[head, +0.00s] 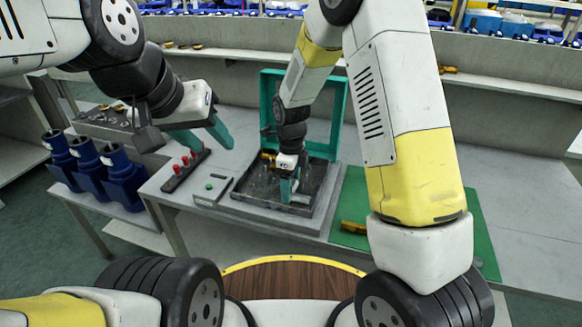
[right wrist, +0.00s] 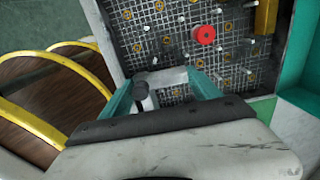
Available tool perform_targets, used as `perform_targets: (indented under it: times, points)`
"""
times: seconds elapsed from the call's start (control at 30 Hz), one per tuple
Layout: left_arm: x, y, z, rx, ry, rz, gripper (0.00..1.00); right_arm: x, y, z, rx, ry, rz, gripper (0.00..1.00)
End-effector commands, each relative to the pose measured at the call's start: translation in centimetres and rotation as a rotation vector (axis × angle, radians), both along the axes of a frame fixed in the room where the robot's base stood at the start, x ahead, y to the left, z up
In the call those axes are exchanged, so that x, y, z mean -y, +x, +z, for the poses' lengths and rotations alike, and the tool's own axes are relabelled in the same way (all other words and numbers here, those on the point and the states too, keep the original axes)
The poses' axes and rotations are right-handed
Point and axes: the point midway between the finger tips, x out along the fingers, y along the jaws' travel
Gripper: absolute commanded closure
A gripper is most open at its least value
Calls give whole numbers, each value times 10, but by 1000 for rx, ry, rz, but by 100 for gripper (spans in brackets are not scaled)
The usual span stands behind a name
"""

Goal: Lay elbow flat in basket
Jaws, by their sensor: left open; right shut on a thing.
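My right gripper (head: 289,190) reaches down into the dark mesh basket (head: 240,190). In the right wrist view its teal fingers (right wrist: 162,95) are shut on a grey metal part with a dark rounded end, which I take to be the elbow (right wrist: 165,76). The elbow is low over the front part of the mesh floor (right wrist: 180,55); I cannot tell whether it touches or lies flat. In the head view the fingers mostly hide it. My left gripper (head: 203,138) is open and empty, left of the basket above the bench.
A raised teal lid (head: 335,115) stands behind the basket. The basket holds a red round piece (right wrist: 205,35), a brass piece (right wrist: 265,18) and several pins. A red-knobbed rack (head: 184,170) and blue pumps (head: 120,175) are left. A brass part (head: 353,227) lies on a green mat (head: 465,235).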

Motion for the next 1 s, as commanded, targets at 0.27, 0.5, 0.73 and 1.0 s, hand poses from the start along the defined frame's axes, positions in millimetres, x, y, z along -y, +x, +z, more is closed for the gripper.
perform_targets:
  times: [0.27,0.5,0.73,1.0]
  points:
    - [0,0,0,0,0,0,55,0,0,-8,0,-1,0,74]
    - [0,0,0,0,0,0,55,0,0,-16,0,-1,0,74]
    - [0,0,0,0,0,0,55,0,0,-19,0,0,-1,74]
    - [0,0,0,0,0,0,55,0,0,-19,0,0,0,3]
